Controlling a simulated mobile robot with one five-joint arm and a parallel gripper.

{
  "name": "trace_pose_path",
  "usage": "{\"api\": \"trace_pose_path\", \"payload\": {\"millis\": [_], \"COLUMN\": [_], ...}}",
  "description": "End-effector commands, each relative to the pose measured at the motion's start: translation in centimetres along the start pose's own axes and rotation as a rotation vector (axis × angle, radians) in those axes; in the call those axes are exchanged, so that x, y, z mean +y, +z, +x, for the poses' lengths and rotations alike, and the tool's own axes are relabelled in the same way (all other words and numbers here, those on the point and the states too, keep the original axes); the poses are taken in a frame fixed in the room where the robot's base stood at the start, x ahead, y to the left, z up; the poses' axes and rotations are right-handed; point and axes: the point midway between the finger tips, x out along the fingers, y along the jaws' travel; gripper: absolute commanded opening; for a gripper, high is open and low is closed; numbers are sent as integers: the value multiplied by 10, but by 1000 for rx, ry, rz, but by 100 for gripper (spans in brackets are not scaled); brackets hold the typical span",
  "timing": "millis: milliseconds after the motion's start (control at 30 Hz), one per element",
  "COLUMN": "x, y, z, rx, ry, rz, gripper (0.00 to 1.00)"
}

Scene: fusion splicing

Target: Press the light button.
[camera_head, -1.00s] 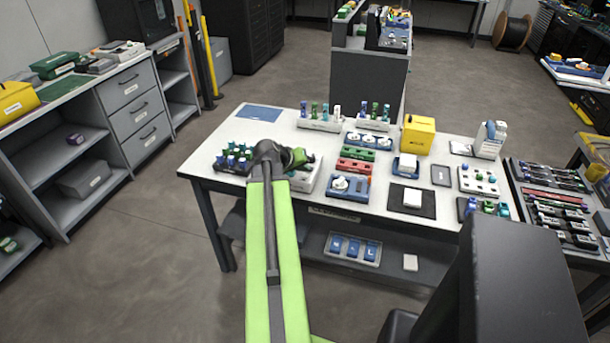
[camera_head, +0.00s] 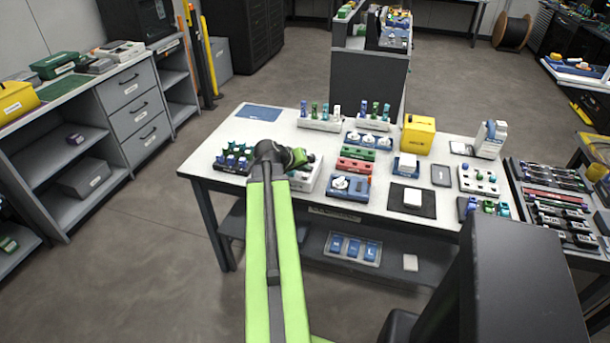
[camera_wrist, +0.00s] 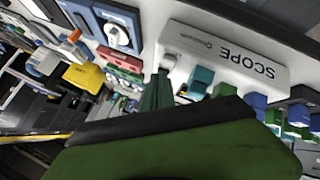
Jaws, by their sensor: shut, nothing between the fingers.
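A white box marked SCOPE (camera_wrist: 230,58) lies across the upper middle of the wrist view. It also shows in the head view (camera_head: 307,180), at the front left of the white bench, partly hidden by my gripper. My gripper (camera_wrist: 158,78) is shut and empty, its green fingers close to the box's near end. In the head view my gripper (camera_head: 302,158) is over or beside the box. A small white piece (camera_wrist: 170,62) and a teal piece (camera_wrist: 201,79) are near the fingertips. I cannot tell which part is the light button, nor whether the fingertips touch anything.
A blue tray with a white round part (camera_head: 347,186) and red and green blocks (camera_head: 355,160) stand to the right. A yellow box (camera_head: 418,134) is farther right.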

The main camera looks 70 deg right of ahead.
Motion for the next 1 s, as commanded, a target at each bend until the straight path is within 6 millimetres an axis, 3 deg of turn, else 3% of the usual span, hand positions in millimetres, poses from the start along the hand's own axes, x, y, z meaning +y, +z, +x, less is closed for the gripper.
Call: {"api": "trace_pose_path", "payload": {"millis": [1000], "x": [-8], "y": [7], "z": [10], "rx": [0], "ry": [0], "rz": [-1], "gripper": [0]}}
